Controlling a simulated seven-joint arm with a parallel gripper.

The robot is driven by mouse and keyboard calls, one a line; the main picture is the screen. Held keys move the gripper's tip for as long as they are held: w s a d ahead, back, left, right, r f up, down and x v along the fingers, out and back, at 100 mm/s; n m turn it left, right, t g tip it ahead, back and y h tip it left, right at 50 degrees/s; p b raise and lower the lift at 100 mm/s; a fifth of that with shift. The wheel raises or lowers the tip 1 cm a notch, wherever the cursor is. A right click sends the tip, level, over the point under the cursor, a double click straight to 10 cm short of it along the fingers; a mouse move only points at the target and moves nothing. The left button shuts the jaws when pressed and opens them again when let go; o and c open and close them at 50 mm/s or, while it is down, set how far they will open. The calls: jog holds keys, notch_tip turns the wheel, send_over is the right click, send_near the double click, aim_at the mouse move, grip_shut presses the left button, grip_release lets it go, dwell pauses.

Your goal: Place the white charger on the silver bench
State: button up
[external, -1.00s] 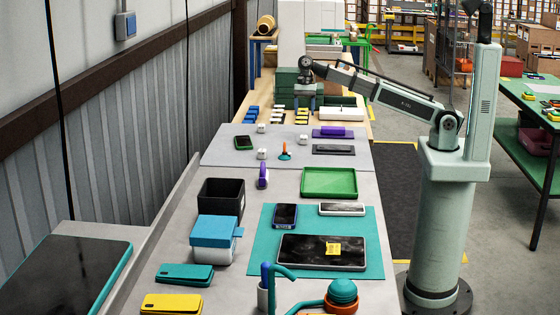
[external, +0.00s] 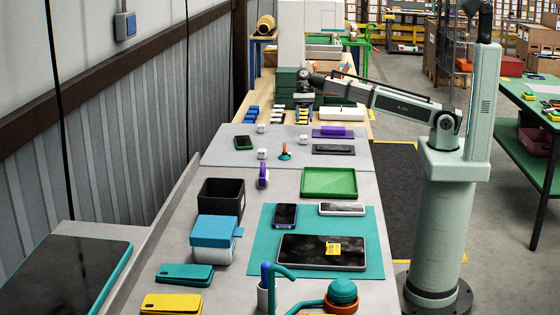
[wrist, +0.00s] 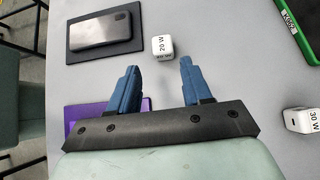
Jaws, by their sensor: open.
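Several small white cube chargers sit on the light grey worktop section (external: 222,153). One marked 20 W (wrist: 162,47) shows in the wrist view, just beyond my open fingertips and apart from them; it also shows in the external view (external: 303,139). A 30 W charger (wrist: 300,120) lies at the right of the wrist view. Another white charger (external: 262,153) stands further left and nearer the camera. My gripper (external: 303,121) hangs near the far edge of this section; its blue fingers (wrist: 158,67) are open and empty. A grey bench (external: 180,245) fills the foreground.
A phone on a dark pad (external: 334,149), a purple pad (external: 338,132) and a green phone (external: 244,142) lie around the chargers. The bench holds a green tray (external: 330,183), a black bin (external: 221,197), a blue-lidded box (external: 214,235) and a teal mat (external: 260,257).

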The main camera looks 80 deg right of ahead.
jog(key=d+y, duration=0.1)
jog(key=d+f+y, duration=0.2)
jog(key=d+y, duration=0.1)
jog(key=shift+s+t, duration=0.1)
jog(key=shift+t, duration=0.2)
send_near(304, 137)
jog(key=x, duration=0.4)
jog(key=shift+a+f, duration=0.1)
jog(key=shift+f, duration=0.3)
jog(key=shift+f+x, duration=0.2)
jog(key=shift+x, duration=2.5)
jog(key=c, duration=0.8)
jog(key=shift+c, duration=0.2)
jog(key=shift+r, duration=0.15)
notch_tip(304, 137, up, 10)
jog(key=shift+f, duration=0.15)
